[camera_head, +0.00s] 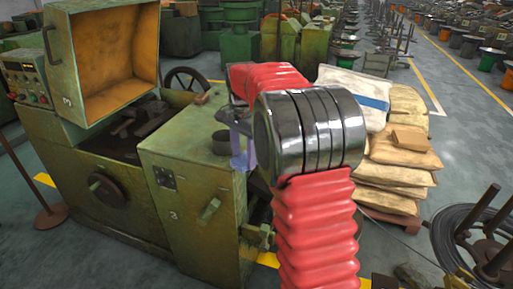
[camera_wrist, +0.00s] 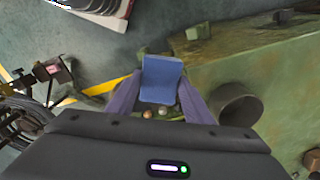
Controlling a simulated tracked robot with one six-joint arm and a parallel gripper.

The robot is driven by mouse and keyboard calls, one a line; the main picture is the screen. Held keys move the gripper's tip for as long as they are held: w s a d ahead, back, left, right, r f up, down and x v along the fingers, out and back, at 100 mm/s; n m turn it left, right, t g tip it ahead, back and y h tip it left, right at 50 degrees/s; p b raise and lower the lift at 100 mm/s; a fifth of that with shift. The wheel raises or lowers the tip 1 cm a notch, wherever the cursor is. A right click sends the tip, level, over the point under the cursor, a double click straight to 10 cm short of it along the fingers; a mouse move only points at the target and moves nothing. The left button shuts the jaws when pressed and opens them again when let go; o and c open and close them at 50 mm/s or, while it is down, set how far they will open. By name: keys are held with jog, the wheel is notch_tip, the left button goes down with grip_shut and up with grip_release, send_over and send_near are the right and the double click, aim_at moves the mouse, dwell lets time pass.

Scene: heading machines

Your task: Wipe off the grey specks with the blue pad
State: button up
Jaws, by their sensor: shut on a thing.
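The blue pad (camera_wrist: 161,78) is held between the two purple fingers of my gripper (camera_wrist: 160,96) in the wrist view. The pad's far end points away from my wrist, by the edge of the green machine top (camera_wrist: 265,75). I cannot tell whether the pad touches anything. In the head view my gripper (camera_head: 243,152) is above the right side of the green machine top (camera_head: 182,135), partly behind my red-sleeved arm; the pad cannot be made out there. I cannot make out any grey specks in either view.
A dark round cup (camera_wrist: 236,103) stands on the machine top close to my gripper; it also shows in the head view (camera_head: 221,142). An open orange-lined hood (camera_head: 115,55) rises at the left. Stacked sacks (camera_head: 400,155) stand right of my arm, and a wire coil (camera_head: 465,235) lies farther right.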

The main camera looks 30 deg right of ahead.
jog(key=a+f+n, duration=0.3)
jog(key=a+n, duration=0.4)
jog(key=s+a+f+n, duration=0.1)
jog(key=a+f+n, duration=0.3)
jog(key=a+n, duration=0.4)
jog(key=shift+a+f, duration=0.2)
jog(key=shift+a, duration=0.05)
